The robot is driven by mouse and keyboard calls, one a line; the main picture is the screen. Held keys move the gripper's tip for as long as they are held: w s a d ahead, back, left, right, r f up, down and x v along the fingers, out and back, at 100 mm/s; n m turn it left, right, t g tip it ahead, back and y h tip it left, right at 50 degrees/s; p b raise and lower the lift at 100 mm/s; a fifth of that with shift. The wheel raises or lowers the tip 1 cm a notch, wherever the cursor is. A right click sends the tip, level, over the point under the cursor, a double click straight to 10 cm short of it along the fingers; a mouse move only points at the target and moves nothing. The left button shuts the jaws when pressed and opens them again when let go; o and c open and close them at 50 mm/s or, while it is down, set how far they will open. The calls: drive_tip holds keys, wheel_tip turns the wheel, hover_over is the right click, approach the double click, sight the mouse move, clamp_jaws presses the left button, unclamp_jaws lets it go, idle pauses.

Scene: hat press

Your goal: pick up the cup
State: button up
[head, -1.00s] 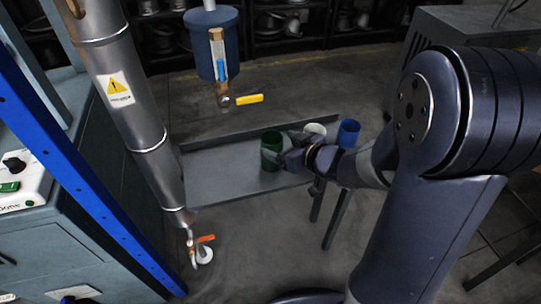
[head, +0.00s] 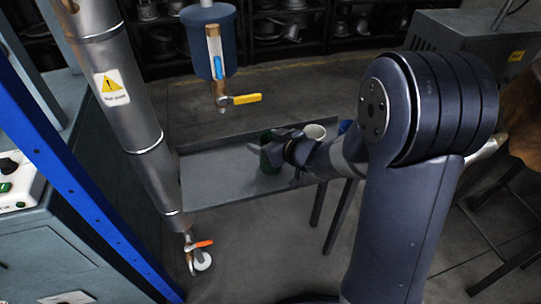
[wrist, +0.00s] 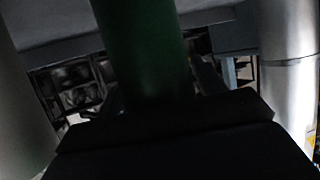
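A green cup (head: 268,158) stands on the grey metal shelf, upright. My gripper (head: 265,142) is at this cup, with one finger on each side of it. In the wrist view the green cup (wrist: 145,45) fills the middle, close up, between the dark fingers (wrist: 160,90). The picture there is too dark to tell whether the fingers press on it.
The grey shelf (head: 215,182) has bare room to the left of the green cup. A thick metal pipe (head: 135,110) stands at the left, beside a blue post (head: 85,180). A blue tank with a yellow-handled valve (head: 240,99) hangs above the shelf. Shelves of metalware stand behind.

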drive_tip(key=c, duration=0.8)
